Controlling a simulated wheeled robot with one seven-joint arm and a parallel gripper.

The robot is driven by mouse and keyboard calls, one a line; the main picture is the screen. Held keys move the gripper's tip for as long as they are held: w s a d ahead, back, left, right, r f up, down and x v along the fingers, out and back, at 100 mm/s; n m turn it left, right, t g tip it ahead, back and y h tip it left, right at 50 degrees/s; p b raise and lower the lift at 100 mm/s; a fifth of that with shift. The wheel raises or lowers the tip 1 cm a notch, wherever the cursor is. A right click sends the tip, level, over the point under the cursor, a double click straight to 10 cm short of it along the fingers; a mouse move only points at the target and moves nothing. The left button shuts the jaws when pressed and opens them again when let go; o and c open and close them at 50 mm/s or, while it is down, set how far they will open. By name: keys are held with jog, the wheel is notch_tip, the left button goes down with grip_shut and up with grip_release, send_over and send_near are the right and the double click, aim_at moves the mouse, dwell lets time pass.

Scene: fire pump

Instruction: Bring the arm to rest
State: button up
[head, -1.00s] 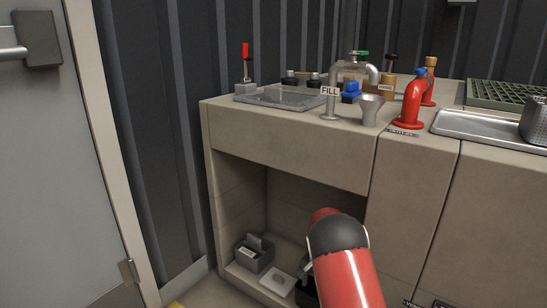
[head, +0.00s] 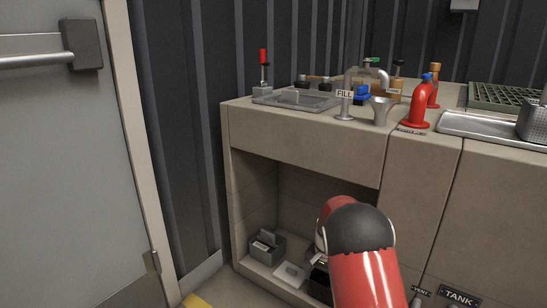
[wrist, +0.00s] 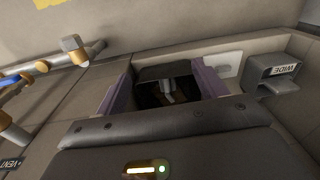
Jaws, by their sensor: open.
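My red and black arm (head: 362,245) reaches from the bottom of the head view toward the open bay under the counter. In the wrist view my gripper (wrist: 165,85) is open, with its two purple-grey fingers apart. Nothing is held between them. Beyond the fingers is a dark box (wrist: 168,73) with a small grey metal piece showing in it. I cannot tell whether the fingers touch the box. In the head view the fingers are hidden behind my arm.
A grey bin (head: 265,246) and a pale plate (head: 290,273) lie in the bay (head: 278,185). The counter (head: 310,133) above holds a fill pipe (head: 347,95), funnel (head: 381,110) and red elbow pipe (head: 420,105). Valves and pipes (wrist: 75,50) line the wrist view's left. A door (head: 50,150) stands left.

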jog(key=s+r+n+t+p, duration=0.1)
jog(key=s+r+p, duration=0.1)
jog(key=s+r, duration=0.45)
jog(key=s+r+n+p, duration=0.1)
jog(key=s+r, duration=0.2)
jog(key=r, duration=0.7)
jog(key=s+r+n+t+p, duration=0.1)
jog(key=s+r+p, duration=0.1)
jog(key=s+r, duration=0.5)
jog(key=s+r+n+t+p, duration=0.1)
jog(key=s+r+p, duration=0.1)
jog(key=s+r, duration=0.3)
jog(key=s+r+n+t+p, duration=0.1)
jog(key=s+r, duration=0.4)
jog(key=s, duration=0.8)
jog(key=shift+s+d+n+t+p, duration=0.3)
jog(key=shift+s+n+t+p, duration=0.15)
jog(key=shift+n, duration=0.35)
